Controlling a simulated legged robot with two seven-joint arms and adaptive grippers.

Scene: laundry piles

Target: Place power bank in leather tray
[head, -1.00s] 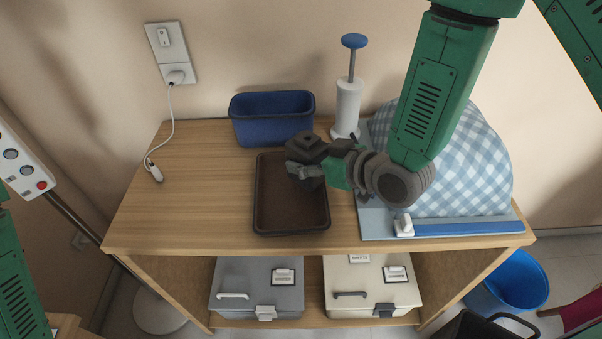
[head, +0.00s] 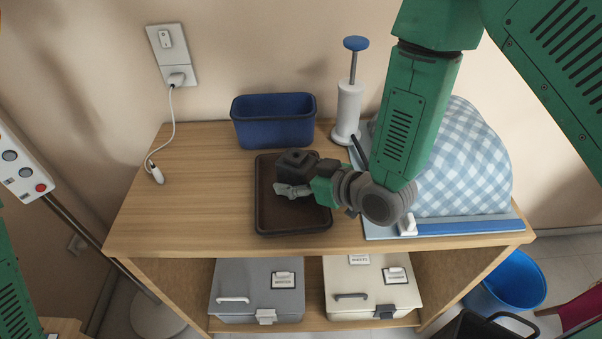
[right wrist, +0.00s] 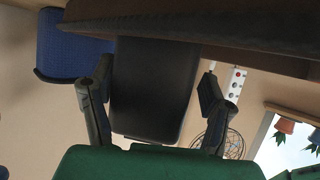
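The dark brown leather tray (head: 262,222) lies on the wooden table top in the head view. My right gripper (head: 283,190) is over the tray, pointing left. In the right wrist view, a flat black slab with rounded corners, the power bank (right wrist: 152,95), lies between the two fingers of my right gripper (right wrist: 156,80). The fingers appear closed on its sides. The brown tray edge (right wrist: 225,25) shows close by at the top of that view. In the head view the power bank is not clearly told apart from the dark gripper. My left gripper is out of view.
A blue bin (head: 272,130) stands behind the tray, with a white pump dispenser (head: 347,108) to its right. A checked cloth pile (head: 460,165) lies on a blue board at the right. A white cable end (head: 156,174) lies left.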

